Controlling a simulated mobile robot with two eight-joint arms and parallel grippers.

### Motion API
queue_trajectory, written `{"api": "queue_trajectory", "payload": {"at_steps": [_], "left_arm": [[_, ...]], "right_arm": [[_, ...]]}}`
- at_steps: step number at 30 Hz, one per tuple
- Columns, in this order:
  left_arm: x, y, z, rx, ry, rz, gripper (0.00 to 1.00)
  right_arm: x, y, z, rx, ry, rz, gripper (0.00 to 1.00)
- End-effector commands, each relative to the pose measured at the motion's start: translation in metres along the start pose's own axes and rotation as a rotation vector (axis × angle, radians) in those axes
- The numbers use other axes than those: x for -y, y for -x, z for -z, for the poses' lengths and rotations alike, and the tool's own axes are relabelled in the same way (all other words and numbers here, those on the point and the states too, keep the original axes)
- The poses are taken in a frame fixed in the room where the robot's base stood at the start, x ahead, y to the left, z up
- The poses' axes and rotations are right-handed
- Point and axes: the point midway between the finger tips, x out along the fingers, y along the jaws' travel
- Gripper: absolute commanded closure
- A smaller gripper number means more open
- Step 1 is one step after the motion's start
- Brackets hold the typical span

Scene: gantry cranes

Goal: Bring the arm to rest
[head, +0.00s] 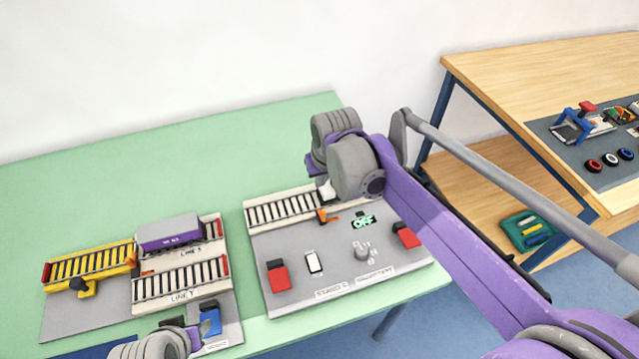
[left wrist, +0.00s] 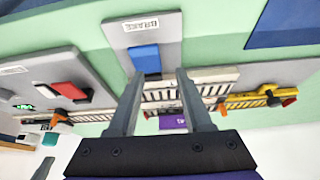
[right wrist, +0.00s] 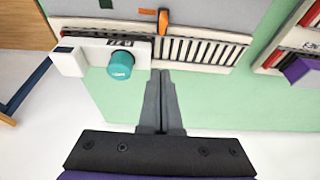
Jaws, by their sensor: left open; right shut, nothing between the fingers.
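My right arm (head: 440,240) reaches in from the right over the green table, with its wrist above the back of the right-hand panel. In the right wrist view my right gripper (right wrist: 160,75) is shut and empty, close to a white box with a teal knob (right wrist: 121,65) and a track. Its fingers are hidden in the head view. In the left wrist view my left gripper (left wrist: 160,74) is open and empty. Its fingertips point toward the blue block (left wrist: 145,58) on the plate marked BRAKE, with the block apparently beyond them.
The left board (head: 65,318) carries tracks, a yellow track section (head: 90,264) and a purple-sided grey wagon (head: 168,233). The right panel (head: 330,275) has red blocks, a white switch and a green OFF display (head: 363,221). A wooden table (head: 540,60) stands at right. The green table's back left is clear.

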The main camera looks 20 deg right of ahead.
Motion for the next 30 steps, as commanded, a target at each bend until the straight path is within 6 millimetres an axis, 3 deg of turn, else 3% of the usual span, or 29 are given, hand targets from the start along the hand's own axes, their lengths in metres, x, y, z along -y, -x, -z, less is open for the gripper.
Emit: {"api": "queue_trajectory", "payload": {"at_steps": [16,20,23,30], "left_arm": [[0.000,0.000,0.000,0.000,0.000,0.000,0.50],[0.000,0.002,0.002,-0.001,0.000,0.000,0.50],[0.000,0.007,0.005,-0.004,0.000,0.000,0.50],[0.000,0.024,0.019,-0.013,0.000,0.000,0.50]], "right_arm": [[0.000,0.002,0.000,0.000,0.000,0.000,1.00],[-0.001,0.008,-0.010,-0.006,-0.002,0.000,1.00],[-0.004,0.020,-0.033,-0.020,-0.005,-0.002,1.00],[-0.013,0.044,-0.128,-0.079,-0.019,-0.007,1.00]]}}
